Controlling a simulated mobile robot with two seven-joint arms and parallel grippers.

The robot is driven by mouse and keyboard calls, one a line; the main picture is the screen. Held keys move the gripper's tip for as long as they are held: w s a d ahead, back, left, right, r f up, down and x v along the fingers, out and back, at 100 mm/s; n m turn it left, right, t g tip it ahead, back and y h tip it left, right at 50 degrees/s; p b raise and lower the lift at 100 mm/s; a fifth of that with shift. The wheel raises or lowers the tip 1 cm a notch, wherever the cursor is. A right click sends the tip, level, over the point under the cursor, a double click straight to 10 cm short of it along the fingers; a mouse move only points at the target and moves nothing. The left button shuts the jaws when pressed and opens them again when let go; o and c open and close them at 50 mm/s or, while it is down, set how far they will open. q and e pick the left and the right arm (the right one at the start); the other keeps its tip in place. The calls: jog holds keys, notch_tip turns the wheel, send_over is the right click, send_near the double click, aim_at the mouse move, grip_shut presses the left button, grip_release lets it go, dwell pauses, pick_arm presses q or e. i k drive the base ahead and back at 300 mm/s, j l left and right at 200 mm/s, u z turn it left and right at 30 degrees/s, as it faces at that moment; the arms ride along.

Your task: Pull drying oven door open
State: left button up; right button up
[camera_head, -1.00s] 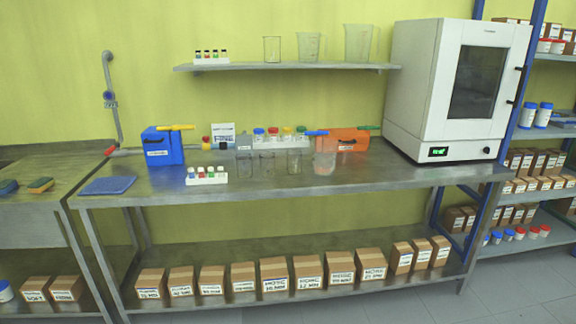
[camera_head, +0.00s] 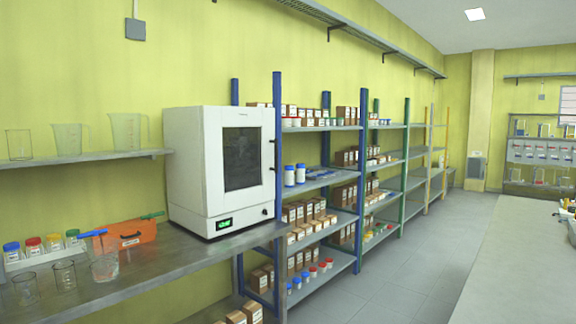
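The drying oven (camera_head: 190,165) is a white box standing at the right end of the steel bench. Its door (camera_head: 241,158) has a dark window and looks shut. A dark handle (camera_head: 272,155) is on the door's right edge. A green display (camera_head: 224,224) is lit below the door. Neither of my grippers is in view.
The steel bench (camera_head: 165,262) carries an orange box (camera_head: 128,236), glass beakers (camera_head: 66,275) and jars with coloured caps. Blue-posted shelves (camera_head: 318,183) with boxes stand right of the oven. Grey floor (camera_head: 405,265) is free between the shelves and a pale table (camera_head: 520,255).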

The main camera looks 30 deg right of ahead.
aim_at(217, 202)
jog(key=z, duration=0.85)
jog(key=i, duration=0.5)
jog(key=i+l+u, duration=0.1)
jog(key=i, duration=0.45)
jog(key=i+l, duration=0.15)
jog(key=i, duration=0.35)
jog(key=i+l+u, duration=0.1)
jog(key=i, duration=0.45)
jog(key=i+l, duration=0.15)
jog(key=i, duration=0.35)
jog(key=j+u, duration=0.05)
